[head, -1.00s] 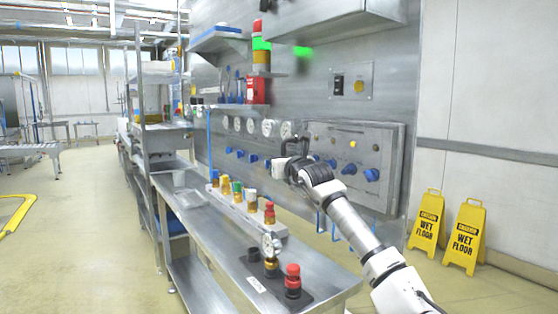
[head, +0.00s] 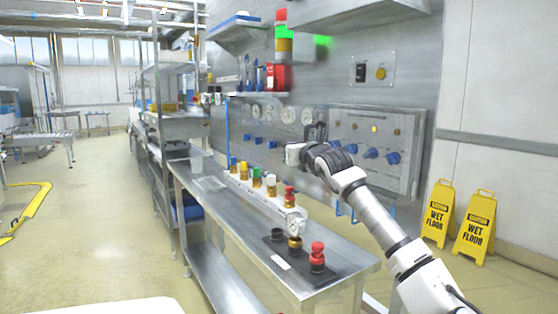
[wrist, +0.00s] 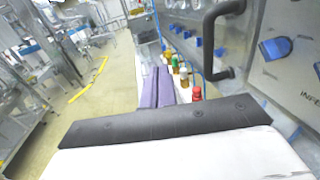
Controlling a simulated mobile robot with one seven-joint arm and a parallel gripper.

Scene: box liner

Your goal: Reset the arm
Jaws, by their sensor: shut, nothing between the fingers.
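My arm reaches in from the lower right in the head view. My gripper (head: 292,154) is raised above the steel workbench (head: 232,207), in front of the wall panel. In the wrist view its two purple fingers (wrist: 158,87) lie side by side, shut with nothing between them. The fingertips are hard to make out in the head view.
A control panel (head: 392,150) with a black handle (wrist: 211,45) is close to my gripper. Wet-floor signs (head: 474,228) stand right.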

